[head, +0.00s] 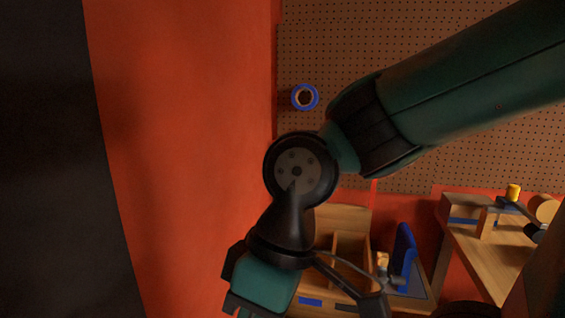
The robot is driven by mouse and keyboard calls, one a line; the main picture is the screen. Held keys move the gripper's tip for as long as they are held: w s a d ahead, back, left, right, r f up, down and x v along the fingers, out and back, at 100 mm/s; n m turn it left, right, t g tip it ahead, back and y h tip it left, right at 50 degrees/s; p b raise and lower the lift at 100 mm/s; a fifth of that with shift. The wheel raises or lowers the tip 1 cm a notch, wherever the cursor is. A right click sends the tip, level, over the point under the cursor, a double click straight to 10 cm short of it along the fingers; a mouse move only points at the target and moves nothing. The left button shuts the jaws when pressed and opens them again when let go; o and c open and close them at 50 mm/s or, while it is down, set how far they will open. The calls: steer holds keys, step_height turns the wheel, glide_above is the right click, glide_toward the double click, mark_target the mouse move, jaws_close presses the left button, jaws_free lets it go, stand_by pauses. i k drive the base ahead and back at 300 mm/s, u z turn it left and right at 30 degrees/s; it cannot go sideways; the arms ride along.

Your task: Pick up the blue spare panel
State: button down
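A blue upright panel (404,250), which looks like the blue spare panel, stands at the lower right of centre in the head view. It is on or beside a low surface with a blue-grey top, right of a wooden compartment box. My gripper (267,284) hangs at the bottom of the view, left of the panel and apart from it in the picture. Its fingertips are cut off by the lower edge, so I cannot tell its opening or whether it holds anything.
The wooden compartment box (341,222) is partly hidden by my arm. A wooden bench (487,258) at right carries a yellow cylinder (514,191) and other small items. A blue ring (305,97) hangs on the pegboard (430,165).

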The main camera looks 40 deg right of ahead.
mark_target(405, 250)
steer(key=z, duration=1.7)
steer(key=k, duration=0.3)
steer(key=i, duration=0.7)
steer(key=u, duration=1)
